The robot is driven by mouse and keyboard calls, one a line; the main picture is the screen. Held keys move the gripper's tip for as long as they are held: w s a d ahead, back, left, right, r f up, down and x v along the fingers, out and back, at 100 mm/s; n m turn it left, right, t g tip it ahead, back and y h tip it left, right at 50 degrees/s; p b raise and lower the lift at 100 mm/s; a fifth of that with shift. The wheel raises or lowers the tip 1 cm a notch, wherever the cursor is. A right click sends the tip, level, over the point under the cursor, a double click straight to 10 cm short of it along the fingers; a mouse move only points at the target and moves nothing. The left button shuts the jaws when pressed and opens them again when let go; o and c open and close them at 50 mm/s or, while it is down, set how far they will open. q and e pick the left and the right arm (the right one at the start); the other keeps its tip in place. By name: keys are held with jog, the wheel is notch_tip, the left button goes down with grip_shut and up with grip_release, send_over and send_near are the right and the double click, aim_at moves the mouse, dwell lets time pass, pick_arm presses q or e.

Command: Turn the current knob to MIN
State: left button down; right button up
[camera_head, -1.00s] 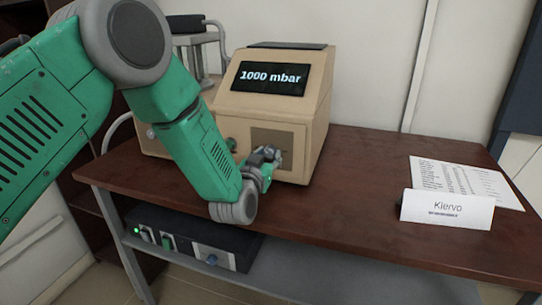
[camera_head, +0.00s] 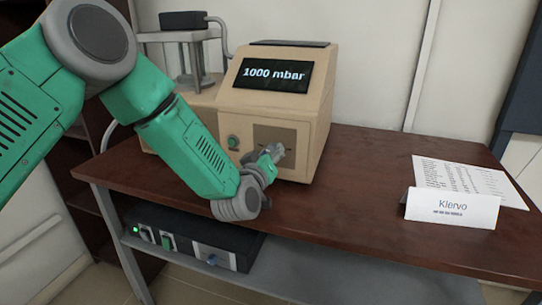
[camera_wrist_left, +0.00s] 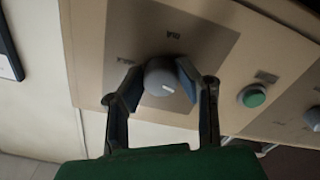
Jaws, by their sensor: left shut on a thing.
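The tan device (camera_head: 320,110) stands on the table with a display (camera_head: 273,76) reading 1000 mbar. My left gripper (camera_head: 276,152) is at the brown panel (camera_head: 290,134) on its front. In the left wrist view, my left gripper (camera_wrist_left: 158,82) is shut on the round grey knob (camera_wrist_left: 163,77), one finger on each side. A short white pointer line shows on the knob's face. Two small labels sit on the panel by the knob, one above and one to the upper left, too blurred to read surely. In the head view the gripper hides the knob. My right gripper is out of view.
A green button (camera_wrist_left: 254,96) is right of the knob in the wrist view; it also shows in the head view (camera_head: 233,142). A black box (camera_head: 190,240) sits on the shelf below.

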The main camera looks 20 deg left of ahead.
pick_arm(q)
jog(key=n+b, duration=0.1)
jog(key=n, duration=0.4)
jog(key=shift+f+b, duration=0.2)
jog(key=shift+b, duration=0.15)
jog(key=shift+n, duration=0.3)
jog(key=shift+r, duration=0.1)
jog(key=c, duration=1.3)
grip_release()
jog(key=shift+o, duration=0.5)
